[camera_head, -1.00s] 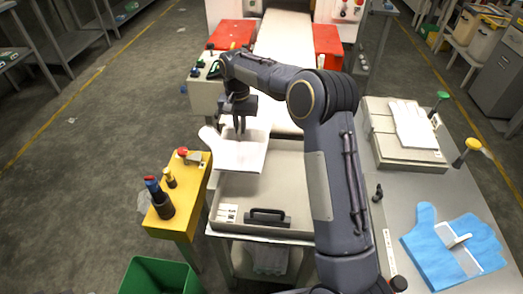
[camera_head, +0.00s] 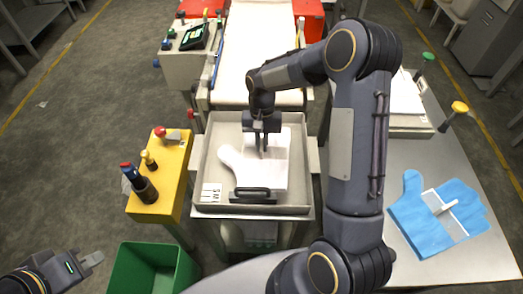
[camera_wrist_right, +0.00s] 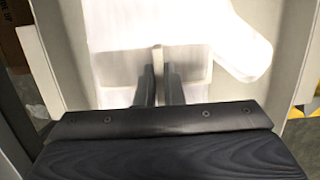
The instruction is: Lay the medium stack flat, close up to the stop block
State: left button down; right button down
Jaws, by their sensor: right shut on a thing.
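A white glove-shaped stack (camera_head: 234,163) is in or just above the grey tray (camera_head: 201,166), its thumb to the left. My right gripper (camera_head: 262,150) points down at the stack. In the right wrist view, its fingers (camera_wrist_right: 160,90) are closed on a pale upright tab (camera_wrist_right: 157,58) on the white stack (camera_wrist_right: 115,35). I cannot tell whether the stack rests fully on the tray floor. My left gripper (camera_head: 91,261) is low at the far left, away from the stack; its finger gap is unclear. I cannot make out a stop block for certain.
Blue gloves (camera_head: 425,224) with a white band lie on the right table (camera_head: 470,262). A white conveyor (camera_head: 258,60) is behind.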

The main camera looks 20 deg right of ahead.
aim_at(255, 146)
jog(key=shift+w+x, duration=0.2)
jog(key=shift+x, duration=0.75)
jog(key=shift+w+x, duration=0.2)
jog(key=shift+x, duration=0.75)
jog(key=shift+d, duration=0.2)
jog(key=shift+f, duration=0.1)
jog(key=shift+f, duration=0.15)
jog(key=c, duration=1.6)
grip_release()
jog(key=shift+o, duration=0.2)
